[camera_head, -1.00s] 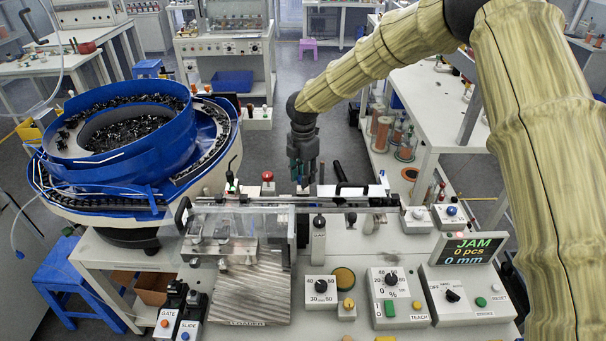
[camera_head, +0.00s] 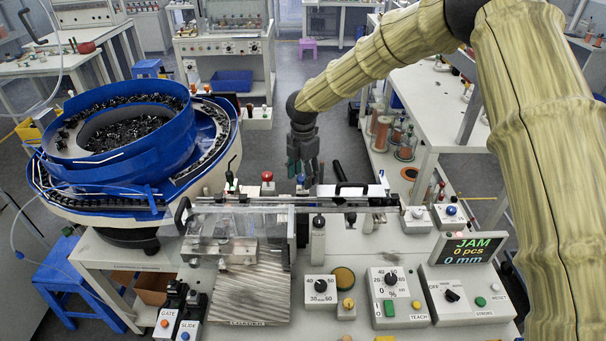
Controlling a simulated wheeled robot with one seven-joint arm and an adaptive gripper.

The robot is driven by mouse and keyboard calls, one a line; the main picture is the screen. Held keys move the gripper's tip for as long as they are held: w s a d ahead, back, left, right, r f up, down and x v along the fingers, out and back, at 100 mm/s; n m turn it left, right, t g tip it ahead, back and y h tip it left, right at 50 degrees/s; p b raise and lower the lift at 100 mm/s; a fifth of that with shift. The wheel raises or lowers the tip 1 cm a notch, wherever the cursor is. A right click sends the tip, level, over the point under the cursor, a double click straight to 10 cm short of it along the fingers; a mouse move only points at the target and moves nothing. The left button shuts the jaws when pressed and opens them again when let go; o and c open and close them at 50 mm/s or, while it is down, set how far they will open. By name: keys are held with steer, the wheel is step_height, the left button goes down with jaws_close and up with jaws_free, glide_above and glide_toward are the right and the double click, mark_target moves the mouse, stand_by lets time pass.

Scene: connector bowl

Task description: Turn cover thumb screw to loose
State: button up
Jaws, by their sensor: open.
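My gripper (camera_head: 303,176) points down above the feed rail (camera_head: 280,204), behind the clear-covered station. Its fingers look apart, with nothing visibly held. A small blue knob (camera_head: 300,181) shows right at the fingertips; I cannot tell whether it is the cover thumb screw or whether the fingers touch it. No marking of a loose or tight position is readable.
A blue bowl feeder (camera_head: 120,140) full of dark connectors stands at left. The control panel in front carries dials (camera_head: 390,280) and a screen (camera_head: 468,250) reading JAM, 0 pcs, 0 mm. A side bench (camera_head: 430,100) stands at right under my arm.

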mark_target(303, 177)
steer(key=shift+r, duration=0.1)
step_height(303, 177, up, 12)
stand_by(0.5)
